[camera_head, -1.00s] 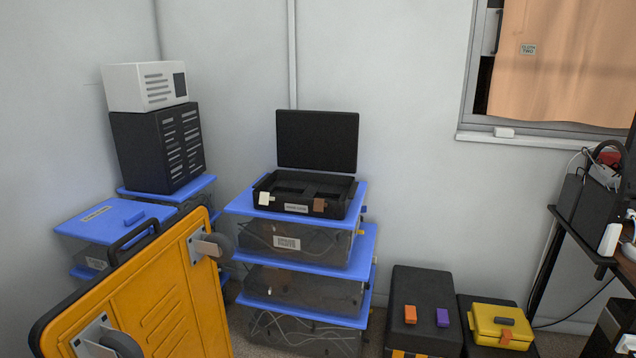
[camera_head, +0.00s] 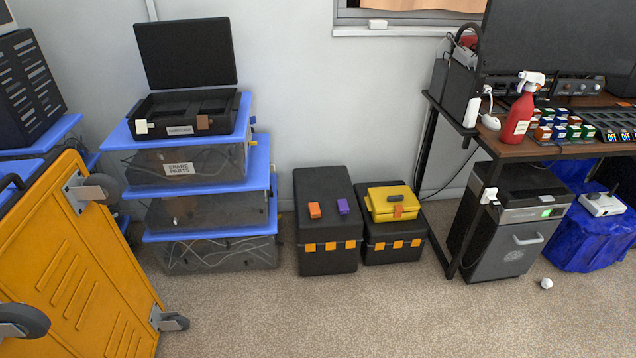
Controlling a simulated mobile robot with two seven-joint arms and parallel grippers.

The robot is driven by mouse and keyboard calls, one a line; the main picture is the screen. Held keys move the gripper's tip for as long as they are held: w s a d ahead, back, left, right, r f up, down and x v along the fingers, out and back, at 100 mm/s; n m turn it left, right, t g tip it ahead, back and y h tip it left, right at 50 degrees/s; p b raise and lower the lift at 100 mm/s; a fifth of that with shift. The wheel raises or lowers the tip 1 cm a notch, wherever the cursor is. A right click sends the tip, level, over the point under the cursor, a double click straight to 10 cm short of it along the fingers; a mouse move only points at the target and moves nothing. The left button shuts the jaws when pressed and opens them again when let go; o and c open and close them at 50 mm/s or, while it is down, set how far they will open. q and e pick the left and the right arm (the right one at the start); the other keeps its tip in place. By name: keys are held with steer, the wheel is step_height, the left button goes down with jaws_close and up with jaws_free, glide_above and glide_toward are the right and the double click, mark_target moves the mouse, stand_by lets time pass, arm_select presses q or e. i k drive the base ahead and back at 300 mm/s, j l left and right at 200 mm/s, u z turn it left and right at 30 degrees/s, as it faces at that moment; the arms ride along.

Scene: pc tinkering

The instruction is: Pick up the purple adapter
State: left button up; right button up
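A small purple block (camera_head: 343,206), which looks like the purple adapter, lies on top of a tall black case (camera_head: 325,186) on the floor near the middle of the head view. An orange block (camera_head: 314,210) lies just left of it on the same case, apart from it. A white adapter-like block (camera_head: 141,126) and a brown one (camera_head: 203,122) show on the front of the open black case. Neither of my grippers is in view.
Stacked bins with blue lids (camera_head: 262,162) stand left of the black case. A yellow toolbox (camera_head: 392,200) sits on a lower black case to its right. A yellow cart (camera_head: 75,275) is at left, a wooden desk (camera_head: 530,150) at right. The carpet (camera_head: 330,315) in front is clear.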

mark_target(343, 205)
steer(key=i+u, duration=0.2)
steer(key=u, duration=0.25)
steer(key=i+l+u, duration=0.2)
steer(key=u, duration=0.25)
steer(key=i+l+u, duration=0.4)
steer(key=i+l, duration=0.15)
steer(key=l, duration=0.3)
steer(key=i+l, duration=0.2)
steer(key=l, duration=0.15)
steer(key=i+l, duration=0.15)
steer(key=l, duration=0.15)
steer(key=i+l, duration=0.2)
steer(key=l, duration=0.15)
steer(key=i+l, duration=0.2)
steer(key=l, duration=0.15)
